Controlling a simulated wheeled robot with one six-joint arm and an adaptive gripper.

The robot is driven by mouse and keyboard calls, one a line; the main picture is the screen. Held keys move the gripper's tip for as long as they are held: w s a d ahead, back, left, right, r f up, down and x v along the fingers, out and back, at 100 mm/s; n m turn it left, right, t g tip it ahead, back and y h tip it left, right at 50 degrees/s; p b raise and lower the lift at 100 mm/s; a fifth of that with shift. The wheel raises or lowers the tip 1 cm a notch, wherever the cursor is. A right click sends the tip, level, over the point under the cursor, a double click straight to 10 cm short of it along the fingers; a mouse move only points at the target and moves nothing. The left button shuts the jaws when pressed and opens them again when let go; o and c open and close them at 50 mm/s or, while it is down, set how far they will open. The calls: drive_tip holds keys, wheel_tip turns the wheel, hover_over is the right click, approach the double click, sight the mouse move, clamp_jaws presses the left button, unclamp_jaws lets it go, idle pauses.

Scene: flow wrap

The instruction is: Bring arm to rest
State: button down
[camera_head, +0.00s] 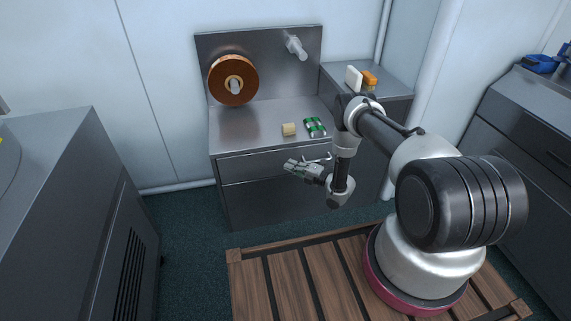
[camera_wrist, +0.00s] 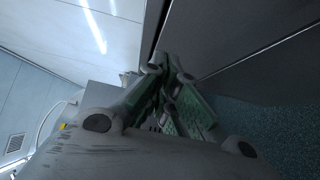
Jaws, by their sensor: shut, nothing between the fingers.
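My gripper (camera_head: 290,166) hangs in front of the steel bench's drawers, a little below the bench top, in the head view. It points to the left and holds nothing. In the wrist view my gripper (camera_wrist: 163,60) shows its fingers converging, shut, with a dark cabinet front beyond them. My arm bends down from its shoulder at the right of the head view.
The steel bench (camera_head: 240,128) carries a tan block (camera_head: 289,129), a green-and-white striped packet (camera_head: 315,127) and a copper-coloured roll (camera_head: 233,80) on its back panel. White and orange items (camera_head: 370,78) sit on the right counter. A grey cabinet (camera_head: 70,200) stands left.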

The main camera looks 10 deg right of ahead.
drive_tip(key=v, duration=0.5)
drive_tip(key=shift+s+d, duration=0.1)
drive_tip(key=shift+s, duration=0.05)
